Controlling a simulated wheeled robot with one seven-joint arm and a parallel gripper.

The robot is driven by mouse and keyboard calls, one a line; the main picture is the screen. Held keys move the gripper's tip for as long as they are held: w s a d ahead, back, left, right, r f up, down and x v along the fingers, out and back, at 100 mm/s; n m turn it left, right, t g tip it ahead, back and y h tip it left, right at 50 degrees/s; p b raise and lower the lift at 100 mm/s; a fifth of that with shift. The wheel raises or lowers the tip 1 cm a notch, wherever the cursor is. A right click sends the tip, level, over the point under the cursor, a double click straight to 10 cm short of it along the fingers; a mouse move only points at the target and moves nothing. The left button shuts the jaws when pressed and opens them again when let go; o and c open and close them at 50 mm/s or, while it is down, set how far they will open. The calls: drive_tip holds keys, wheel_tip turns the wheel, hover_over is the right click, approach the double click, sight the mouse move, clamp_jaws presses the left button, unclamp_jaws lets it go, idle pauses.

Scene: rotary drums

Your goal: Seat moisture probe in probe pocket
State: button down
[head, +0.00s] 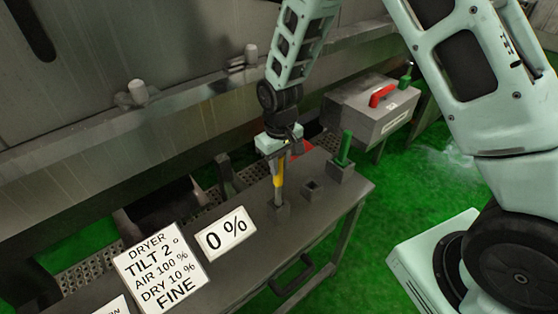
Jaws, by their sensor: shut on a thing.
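My gripper (281,152) is shut on the moisture probe (279,172), which has a yellow body and a grey metal shaft. The probe is upright, shaft down. Its lower end meets a small grey block (282,211) on the grey bench (255,253). I cannot tell whether the tip is inside the block or just in front of it. A second small square block with a dark opening (313,188) stands to its right. No label shows which block is the probe pocket. My wrist partly hides the probe's top.
A green-handled tool (344,148) stands in a block at the bench's right. A grey box with a red handle (372,109) stands behind. Signs reading "0 %" (224,235) and "DRYER TILT 2°" (160,272) are at the left. The big drum wall (110,80) rises behind the bench.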

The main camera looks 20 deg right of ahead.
sight(280, 184)
drive_tip(key=shift+f+b, duration=1.2)
drive_tip(key=shift+f, duration=0.8)
drive_tip(key=shift+f+b, duration=1.05)
drive_tip(key=shift+f, duration=0.5)
drive_tip(key=c, duration=1.1)
unclamp_jaws()
drive_tip(key=shift+r, duration=0.15)
wheel_tip(280, 184, up, 17)
drive_tip(key=b, duration=0.4)
drive_tip(key=shift+r, duration=0.1)
